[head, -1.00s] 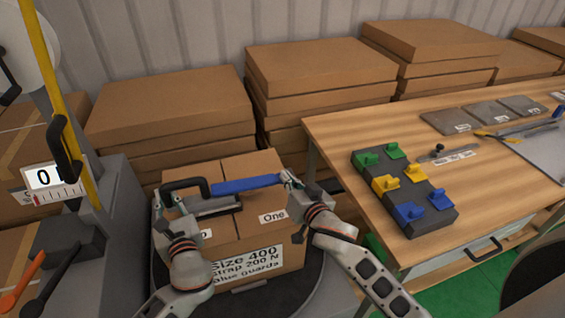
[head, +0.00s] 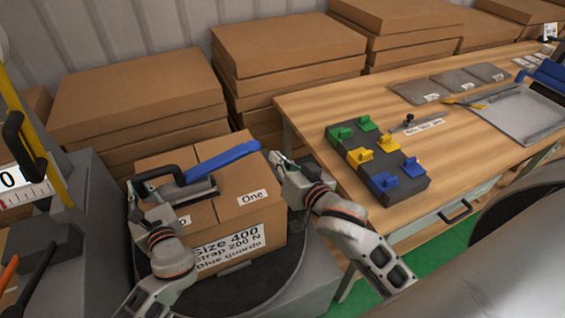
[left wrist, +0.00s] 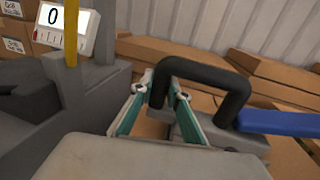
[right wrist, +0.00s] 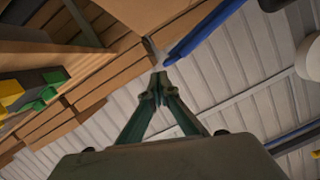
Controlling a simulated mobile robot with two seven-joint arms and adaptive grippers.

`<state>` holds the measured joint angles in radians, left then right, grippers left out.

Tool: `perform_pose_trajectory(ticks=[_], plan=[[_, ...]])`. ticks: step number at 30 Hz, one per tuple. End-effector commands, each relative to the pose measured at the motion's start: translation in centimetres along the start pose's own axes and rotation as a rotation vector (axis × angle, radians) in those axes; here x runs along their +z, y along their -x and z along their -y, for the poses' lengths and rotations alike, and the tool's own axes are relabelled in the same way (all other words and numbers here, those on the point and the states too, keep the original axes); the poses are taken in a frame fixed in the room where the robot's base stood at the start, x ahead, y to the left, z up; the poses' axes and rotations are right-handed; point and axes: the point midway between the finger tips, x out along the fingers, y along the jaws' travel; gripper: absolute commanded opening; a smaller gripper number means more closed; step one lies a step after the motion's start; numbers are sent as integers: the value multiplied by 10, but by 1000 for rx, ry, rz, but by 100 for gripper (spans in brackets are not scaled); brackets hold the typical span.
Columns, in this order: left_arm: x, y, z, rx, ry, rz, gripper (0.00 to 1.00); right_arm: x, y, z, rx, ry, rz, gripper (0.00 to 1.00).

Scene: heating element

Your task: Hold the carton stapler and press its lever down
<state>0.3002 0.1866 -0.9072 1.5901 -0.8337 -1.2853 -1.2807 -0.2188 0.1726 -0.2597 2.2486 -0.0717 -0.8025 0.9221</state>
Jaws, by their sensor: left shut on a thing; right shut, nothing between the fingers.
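The carton stapler has a black looped handle (head: 150,178), a grey body (head: 190,193) and a long blue lever (head: 222,161). It rests on top of a closed carton (head: 240,205). The lever slants up to the right, its free end raised over the carton. My left gripper (head: 137,192) is shut on the handle at its left end; the left wrist view shows the fingers on either side of the black handle (left wrist: 203,75). My right gripper (head: 277,160) is shut and empty, just right of the lever's free end. The right wrist view shows the lever (right wrist: 205,32) beyond the fingertips, apparently apart.
The carton stands on a dark round plate (head: 262,277). A grey machine with a yellow post (head: 32,140) is on the left. A wooden table (head: 310,105) with a block of coloured clips (head: 375,165) is on the right. Stacked flat cartons (head: 140,95) fill the back.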

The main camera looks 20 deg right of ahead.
Motion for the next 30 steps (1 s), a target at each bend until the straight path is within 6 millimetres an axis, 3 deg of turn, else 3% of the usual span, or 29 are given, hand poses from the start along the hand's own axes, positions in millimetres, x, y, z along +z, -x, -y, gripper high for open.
perform_pose_trajectory(ticks=[3, 9, 29, 30], plan=[[0, 0, 0, 0, -2, 0, 0, 0, 16, 0, 0, -1, -1, 0], [0, 0, 0, -1, -2, 0, 0, -1, 27, 1, -1, 0, -2, 0], [0, 0, 1, -3, 0, 0, 0, -2, 27, 1, -1, 0, -4, 0], [0, 0, 1, -3, 0, 0, 18, -2, 27, 1, -1, 0, -4, 0]])
